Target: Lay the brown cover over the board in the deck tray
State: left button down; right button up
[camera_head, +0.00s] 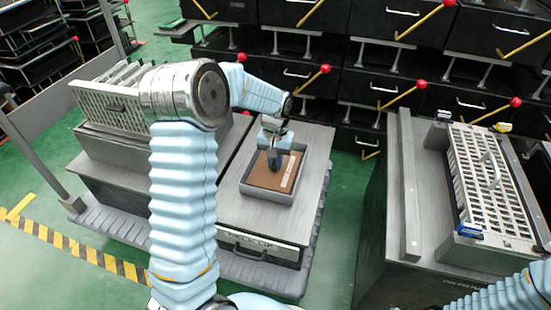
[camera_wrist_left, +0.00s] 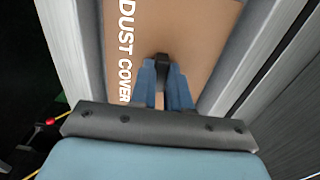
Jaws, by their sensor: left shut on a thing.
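The brown cover (camera_head: 264,178), a flat panel lettered "DUST COVER", lies inside the grey deck tray (camera_head: 266,197) on the middle cabinet in the head view. The cover (camera_wrist_left: 200,30) also fills most of the wrist view, between grey tray walls. My left gripper (camera_head: 273,155) points down over the tray. Its blue fingers (camera_wrist_left: 163,75) are shut on the cover's small dark knob. Whether the cover rests fully or hangs just above the tray floor I cannot tell. The board is not visible; the cover hides the tray's inside. My right gripper is out of view.
A slotted light rack (camera_head: 118,105) stands on the cabinet at left. Another slotted rack (camera_head: 490,180) with blue and yellow clips is on the right bench. Behind stand black drawers with red-knobbed levers (camera_head: 325,69). The cabinet top around the tray is clear.

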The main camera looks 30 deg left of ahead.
pick_arm(q)
jog(key=c, duration=1)
grip_release()
jog(key=shift+r, duration=0.1)
notch_tip(320, 180, up, 14)
jog(key=shift+f+p, duration=0.15)
jog(key=shift+p, duration=1)
